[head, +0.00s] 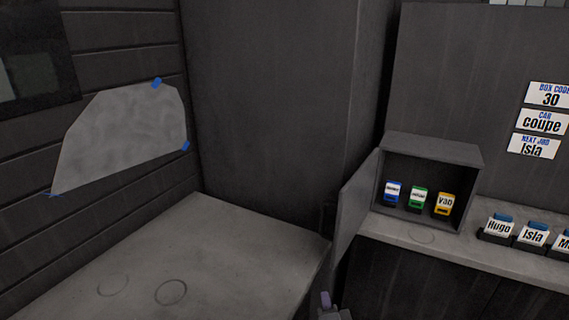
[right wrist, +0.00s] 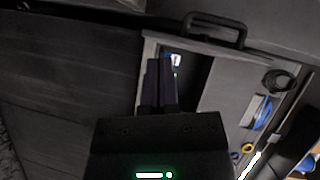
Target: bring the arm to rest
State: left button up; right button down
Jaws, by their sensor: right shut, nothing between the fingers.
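My right gripper (head: 328,303) shows only as a small part at the bottom edge of the head view, in front of the counter and cabinet. In the right wrist view, its two dark fingers (right wrist: 160,82) are together with nothing between them. My left gripper is in neither view.
An open box (head: 433,149) with blue, green and yellow labelled items stands on the right counter (head: 389,232). Its door (head: 353,214) sticks out. Name-tagged holders (head: 532,236) stand to its right. The left table (head: 230,245) is bare.

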jog(key=s+f+n+g+y+b, duration=0.2)
jog(key=s+f+n+g, duration=0.65)
jog(key=s+f, duration=1.2)
jog(key=s+d+f+n+g, duration=0.2)
jog(key=s+f+n, duration=0.1)
jog(key=s, duration=0.5)
jog(key=s+d+f+n+g+h, duration=0.1)
jog(key=s+d+f+n+g, duration=0.1)
jog(key=s, duration=0.7)
jog(key=s+d+f+n+g+b, duration=0.1)
jog(key=s+d+f+n+g, duration=0.1)
jog(key=s+f+n, duration=0.3)
jog(key=s, duration=0.3)
jog(key=shift+s+f+g, duration=0.2)
jog(key=shift+f+g, duration=0.05)
jog(key=shift+g, duration=0.1)
jog(key=shift+w+a, duration=0.1)
